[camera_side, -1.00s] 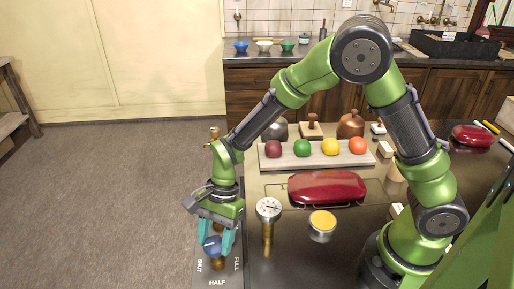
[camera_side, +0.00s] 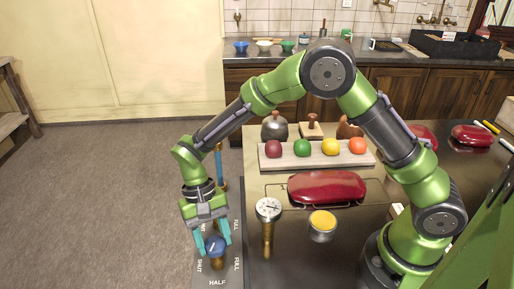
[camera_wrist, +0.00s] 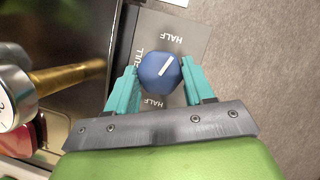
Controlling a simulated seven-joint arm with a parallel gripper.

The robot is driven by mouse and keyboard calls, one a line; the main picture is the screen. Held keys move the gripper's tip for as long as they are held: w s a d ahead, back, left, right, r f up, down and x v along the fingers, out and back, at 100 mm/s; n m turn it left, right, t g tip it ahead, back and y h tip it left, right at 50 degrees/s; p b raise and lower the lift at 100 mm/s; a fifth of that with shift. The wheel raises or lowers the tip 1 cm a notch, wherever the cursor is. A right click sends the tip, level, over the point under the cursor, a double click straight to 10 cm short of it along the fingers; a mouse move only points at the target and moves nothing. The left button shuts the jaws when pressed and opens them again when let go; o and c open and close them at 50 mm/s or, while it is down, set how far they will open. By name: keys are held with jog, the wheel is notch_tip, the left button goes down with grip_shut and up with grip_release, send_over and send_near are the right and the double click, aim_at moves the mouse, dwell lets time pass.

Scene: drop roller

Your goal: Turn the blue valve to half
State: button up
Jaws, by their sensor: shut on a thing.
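The blue valve (camera_side: 215,246) is a round knob with a white mark, low over a grey plate (camera_side: 231,264) lettered SHUT, HALF and FULL. My gripper (camera_side: 213,249) points down with its teal fingers on both sides of the knob, shut on it. In the wrist view the blue valve (camera_wrist: 157,73) sits between the fingertips of my gripper (camera_wrist: 160,82). There its white mark slants up and right, and the upper HALF lettering (camera_wrist: 171,38) lies above the knob. The SHUT lettering is not visible in the wrist view.
A gauge (camera_side: 268,209) on a brass post stands just right of the plate. Another post with a blue upper part (camera_side: 219,166) stands behind my gripper. A red lidded dish (camera_side: 327,187) and a yellow-topped tin (camera_side: 322,223) are further right.

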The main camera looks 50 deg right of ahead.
jog(key=shift+a+n+h, duration=0.1)
jog(key=shift+n+h, duration=0.7)
jog(key=shift+n, duration=1.1)
jog(key=o, duration=1)
jog(key=v, duration=1.7)
jog(key=shift+w+f, duration=0.1)
